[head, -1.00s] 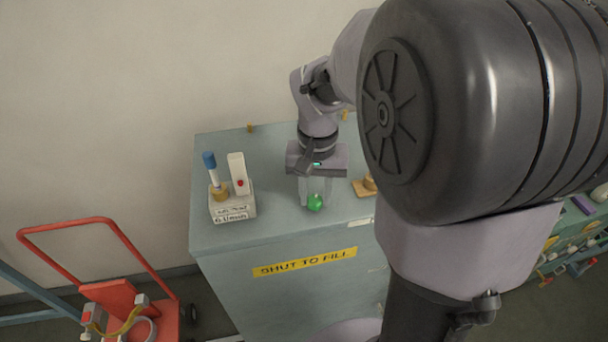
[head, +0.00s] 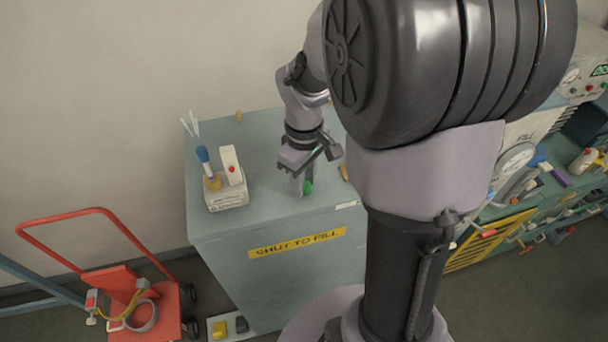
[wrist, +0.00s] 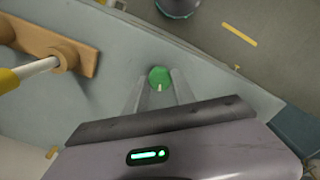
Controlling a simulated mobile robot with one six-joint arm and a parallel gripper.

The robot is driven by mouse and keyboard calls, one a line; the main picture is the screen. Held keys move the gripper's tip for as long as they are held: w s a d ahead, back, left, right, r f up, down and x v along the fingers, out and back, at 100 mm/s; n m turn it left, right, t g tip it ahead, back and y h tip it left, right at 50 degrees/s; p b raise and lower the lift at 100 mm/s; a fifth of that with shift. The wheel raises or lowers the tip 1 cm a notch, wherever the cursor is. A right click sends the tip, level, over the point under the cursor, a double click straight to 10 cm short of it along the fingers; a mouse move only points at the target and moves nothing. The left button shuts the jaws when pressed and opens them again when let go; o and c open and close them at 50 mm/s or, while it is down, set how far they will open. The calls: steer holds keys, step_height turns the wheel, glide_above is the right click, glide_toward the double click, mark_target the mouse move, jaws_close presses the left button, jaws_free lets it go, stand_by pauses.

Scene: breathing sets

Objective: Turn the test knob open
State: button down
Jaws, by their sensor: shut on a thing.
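The test knob is a small round green knob with a pale mark on its rim. It shows in the wrist view (wrist: 159,75) and, partly hidden by my fingers, in the head view (head: 308,187). It sits on top of the grey-green cabinet (head: 255,215), towards the front edge. My gripper (head: 302,188) reaches down onto it and is shut on it, with one finger on each side, as the wrist view (wrist: 160,88) shows. The pale mark points towards my gripper's body in the wrist view.
A pale block (head: 228,197) with a blue-topped tube and a white piece stands left on the cabinet. A wooden holder (wrist: 60,50) with a yellow and white rod is near the knob. A red cart (head: 140,310) stands left; a crowded bench (head: 560,185) is right.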

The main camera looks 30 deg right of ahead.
steer(key=n+p, duration=0.2)
steer(key=n, duration=0.4)
steer(key=shift+r+p, duration=0.1)
steer(key=shift+p, duration=0.25)
steer(key=n+p, duration=0.2)
steer(key=n, duration=0.3)
steer(key=shift+n, duration=0.3)
steer(key=c, duration=1)
jaws_free()
steer(key=shift+c, duration=0.2)
step_height(320, 180, up, 17)
steer(key=p, duration=0.2)
steer(key=shift+r, duration=0.1)
